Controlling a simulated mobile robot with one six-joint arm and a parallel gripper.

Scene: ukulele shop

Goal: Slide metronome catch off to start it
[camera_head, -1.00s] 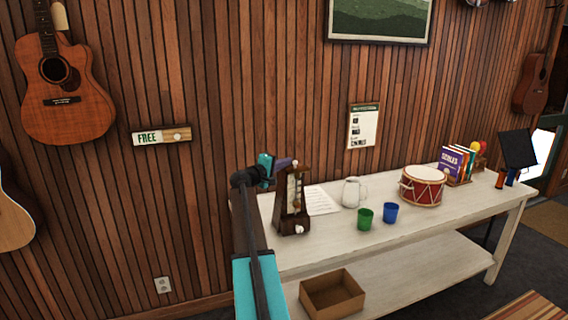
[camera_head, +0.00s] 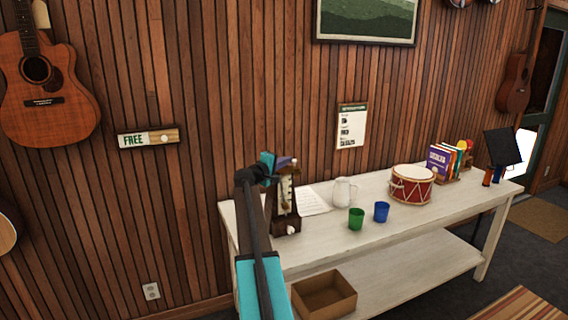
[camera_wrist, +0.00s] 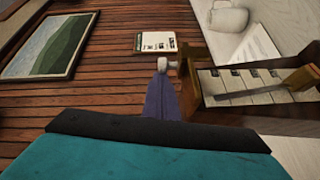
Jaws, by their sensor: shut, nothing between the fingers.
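The metronome (camera_head: 286,207) is a dark wooden, tapering case standing upright at the left end of the white table. In the wrist view its pale scale and dark pendulum rod (camera_wrist: 262,92) show at the right. A small white knob (camera_wrist: 168,65), which looks like the catch, is at the metronome's top. A second white knob (camera_head: 291,230) is low on its front. My gripper (camera_head: 285,162) is at the metronome's top from the left. Its purple fingers (camera_wrist: 160,88) are shut and empty, with the tips right beside the top knob. I cannot tell if they touch it.
The wooden wall is close behind. An open box (camera_head: 324,294) is on the lower shelf.

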